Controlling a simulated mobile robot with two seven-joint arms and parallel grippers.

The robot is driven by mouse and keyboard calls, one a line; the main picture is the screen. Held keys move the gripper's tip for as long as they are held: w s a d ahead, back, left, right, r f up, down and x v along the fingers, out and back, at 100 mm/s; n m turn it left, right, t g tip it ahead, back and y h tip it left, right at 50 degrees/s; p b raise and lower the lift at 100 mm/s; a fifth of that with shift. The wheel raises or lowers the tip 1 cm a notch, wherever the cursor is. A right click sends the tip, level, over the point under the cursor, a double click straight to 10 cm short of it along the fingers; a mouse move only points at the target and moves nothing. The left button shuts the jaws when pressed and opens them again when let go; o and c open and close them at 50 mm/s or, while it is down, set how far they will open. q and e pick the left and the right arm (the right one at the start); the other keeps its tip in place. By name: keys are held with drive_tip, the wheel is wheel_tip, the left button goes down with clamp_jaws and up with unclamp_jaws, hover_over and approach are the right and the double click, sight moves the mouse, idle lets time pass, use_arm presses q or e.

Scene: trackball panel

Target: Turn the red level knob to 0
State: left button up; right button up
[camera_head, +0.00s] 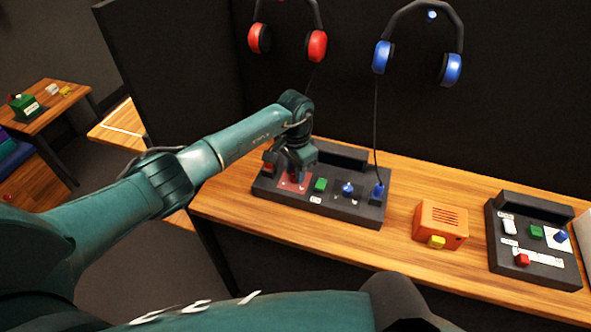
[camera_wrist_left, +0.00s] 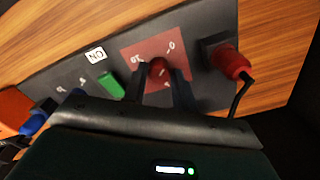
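The red level knob (camera_wrist_left: 158,70) sits on a red square plate (camera_wrist_left: 142,50) of the dark panel (camera_wrist_left: 60,72). In the wrist view a white 0 is printed at the plate's upper right and another mark, seemingly 10, at its upper left. My left gripper (camera_wrist_left: 161,78) points down at the panel, one dark finger on each side of the knob, and appears shut on it. A small light mark shows on the knob; its exact setting is unclear. In the head view my left gripper (camera_head: 295,172) hides most of the knob. My right gripper is not in view.
Beside the knob are a green switch (camera_head: 320,185), blue controls (camera_head: 348,188) and a red plug (camera_wrist_left: 230,62) with a black cable. An orange box (camera_head: 440,224) and a second panel (camera_head: 535,262) stand to the right. Headphones hang on the dark wall behind.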

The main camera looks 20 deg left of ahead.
use_arm(q)
drive_tip(key=o, duration=0.4)
drive_tip(key=shift+c, duration=0.2)
wheel_tip(320, 180, up, 13)
drive_tip(key=shift+b, duration=0.4)
